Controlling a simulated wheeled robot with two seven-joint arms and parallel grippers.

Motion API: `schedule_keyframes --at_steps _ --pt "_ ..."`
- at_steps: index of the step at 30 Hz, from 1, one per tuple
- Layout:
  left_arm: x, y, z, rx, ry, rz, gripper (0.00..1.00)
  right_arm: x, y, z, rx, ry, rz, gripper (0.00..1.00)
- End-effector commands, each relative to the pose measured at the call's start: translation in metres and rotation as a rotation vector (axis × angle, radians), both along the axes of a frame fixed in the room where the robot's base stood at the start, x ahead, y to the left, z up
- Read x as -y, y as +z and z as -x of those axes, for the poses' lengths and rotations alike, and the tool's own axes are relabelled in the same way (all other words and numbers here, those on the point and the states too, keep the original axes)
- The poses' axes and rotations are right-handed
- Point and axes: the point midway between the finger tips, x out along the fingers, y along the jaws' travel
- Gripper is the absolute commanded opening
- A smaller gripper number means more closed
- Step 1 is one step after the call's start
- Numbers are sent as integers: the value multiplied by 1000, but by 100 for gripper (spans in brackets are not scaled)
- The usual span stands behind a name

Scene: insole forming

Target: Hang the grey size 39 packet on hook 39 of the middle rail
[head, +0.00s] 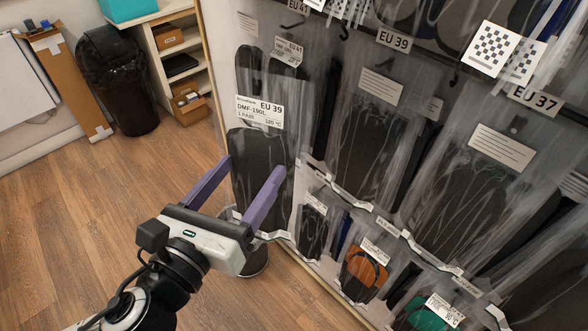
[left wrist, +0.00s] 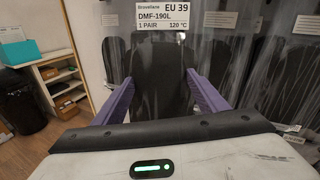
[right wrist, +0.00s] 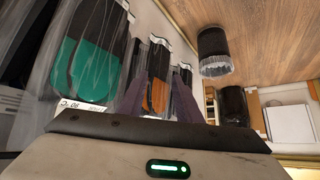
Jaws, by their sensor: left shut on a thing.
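The grey size 39 packet (head: 262,165) is a clear pouch with dark insoles and a white "EU 39 DMF-190L" label. It hangs upright between the purple fingers of my left gripper (head: 249,172), left of the rack. In the left wrist view the packet (left wrist: 160,75) fills the space between the fingers. An "EU 39" tag (head: 393,40) marks the rail at the top. A bare black hook tip (head: 343,33) shows left of this tag; I cannot tell which size it serves. My right gripper (right wrist: 158,88) has its fingers apart, facing lower packets; it is hidden in the head view.
Packets with dark insoles (head: 470,190) hang close together right of the held packet. Lower packets have orange (head: 365,270) and green (head: 425,318) insoles. An "EU 37" tag (head: 535,100) is farther right. A black bin (head: 118,80) stands back left, with open floor before it.

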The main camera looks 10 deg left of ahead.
Motion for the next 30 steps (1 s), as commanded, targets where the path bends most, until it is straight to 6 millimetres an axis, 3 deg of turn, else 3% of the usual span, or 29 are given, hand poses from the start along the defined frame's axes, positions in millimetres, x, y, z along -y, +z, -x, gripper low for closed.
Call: schedule_keyframes --at_steps 6,12,19,30 --pt "48 18 -13 -19 -199 -19 42 -2 -12 -1 4 4 -1 31" --pt "76 23 -10 -46 -340 -31 42 -5 -14 -5 16 7 -6 31" --pt "85 22 -9 -58 -392 -31 42 -6 -18 -5 16 9 -6 31" --pt "97 19 -24 -56 -392 -30 42 -12 -37 -7 16 21 -6 31"
